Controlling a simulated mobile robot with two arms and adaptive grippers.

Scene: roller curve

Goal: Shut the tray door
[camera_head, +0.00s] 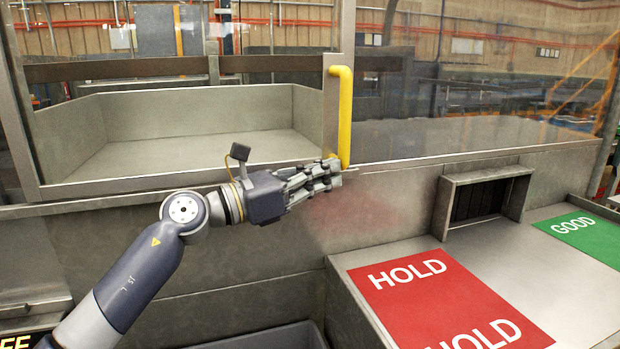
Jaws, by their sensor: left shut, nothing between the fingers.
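The tray door (335,110) is a clear panel in a grey metal frame, with a yellow vertical handle (345,115) on its right upright. A grey metal tray (190,110) shows behind the clear panel at the left. My left gripper (334,173) is shut and empty, with its fingertips at the lower end of the yellow handle. I cannot tell whether they touch the handle or only overlap it in the picture. The fingers partly hide the handle's foot and the lower frame corner. My right gripper is not in view.
Another clear pane (480,90) spans the right side. Below it, a small vent-like opening (484,200) projects from the metal wall. A counter (500,250) at the lower right bears a red HOLD panel (440,300) and a green GOOD panel (585,235). A dark bin (270,337) is at the bottom.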

